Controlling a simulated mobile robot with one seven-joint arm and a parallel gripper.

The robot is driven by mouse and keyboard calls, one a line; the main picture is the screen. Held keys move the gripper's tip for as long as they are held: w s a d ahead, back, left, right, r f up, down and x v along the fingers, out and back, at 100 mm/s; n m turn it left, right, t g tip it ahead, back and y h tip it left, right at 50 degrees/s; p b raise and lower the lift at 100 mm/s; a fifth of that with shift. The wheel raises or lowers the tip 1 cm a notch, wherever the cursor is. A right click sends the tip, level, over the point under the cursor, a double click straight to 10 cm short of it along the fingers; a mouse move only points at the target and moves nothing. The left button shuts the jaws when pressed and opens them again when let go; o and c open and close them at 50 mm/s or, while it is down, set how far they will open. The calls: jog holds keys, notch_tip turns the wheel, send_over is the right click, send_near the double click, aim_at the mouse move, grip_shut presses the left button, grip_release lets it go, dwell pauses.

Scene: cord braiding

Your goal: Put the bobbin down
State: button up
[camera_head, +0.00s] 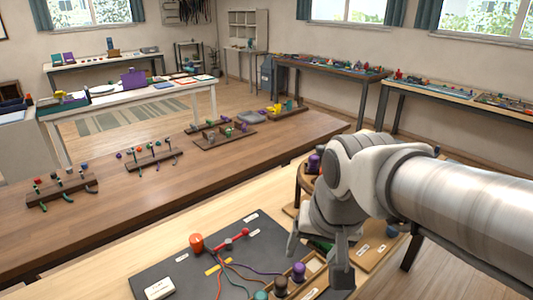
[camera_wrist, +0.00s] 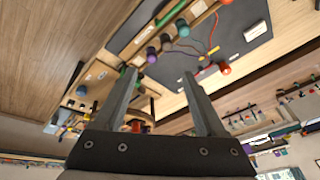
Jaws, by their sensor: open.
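My gripper (camera_head: 318,270) is open over the right edge of the black mat (camera_head: 172,262), and nothing shows between its fingers. The open fingers also show in the wrist view (camera_wrist: 160,76). A purple bobbin (camera_head: 298,271), a brown bobbin (camera_head: 281,287) and a teal bobbin (camera_head: 261,295) stand in a row along a wooden rack (camera_head: 315,267), just left of the near finger. In the wrist view the purple bobbin (camera_wrist: 151,56) lies beyond the fingertips, apart from them. An orange-red bobbin (camera_head: 196,243) stands on the mat. My gripper hides part of the rack.
Coloured cords run across the mat from a red bar (camera_head: 232,239). A white label block (camera_head: 160,288) lies at the mat's left. A wooden board (camera_head: 375,253) is right of my gripper. A round wooden stand holds another purple bobbin (camera_head: 313,164) behind my arm. A brown table (camera_head: 130,205) carries several peg racks.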

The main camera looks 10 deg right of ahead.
jog(key=s+n, duration=0.1)
jog(key=s+d+r+n+t, duration=0.1)
jog(key=s, duration=0.1)
jog(key=s+d+r+n, duration=0.1)
jog(key=shift+s+d+r+t+h, duration=0.1)
jog(key=shift+s+d+t+h, duration=0.1)
jog(key=shift+s+t+h, duration=0.15)
notch_tip(320, 180, up, 2)
jog(key=shift+r+p, duration=0.15)
jog(key=shift+p, duration=1)
